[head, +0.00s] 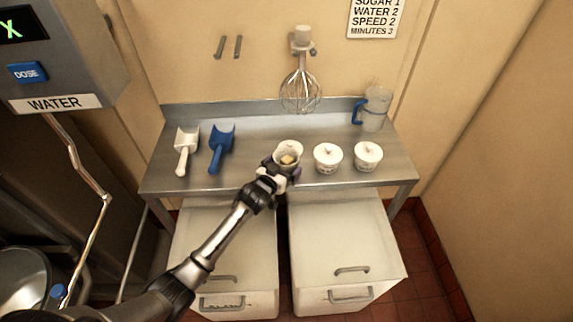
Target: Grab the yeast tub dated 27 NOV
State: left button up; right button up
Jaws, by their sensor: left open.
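Three small white tubs stand in a row on the steel table. The left tub (289,147) shows something tan inside or on its top. The dates on the tubs are too small to read. My left gripper (280,170) is open at the near side of the left tub and hides its lower front. I cannot tell whether the fingers touch it. My right gripper is not in view.
The steel table (250,180) also holds a white scoop (186,145), a blue scoop (221,148) and a clear jug (374,108) with a blue handle. A whisk (300,90) hangs at the wall. Two white bins (345,235) stand below the front edge.

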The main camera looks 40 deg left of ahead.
pick_arm(q)
jog(key=shift+w+f, duration=0.1)
jog(key=shift+w, duration=0.1)
jog(key=c, duration=0.7)
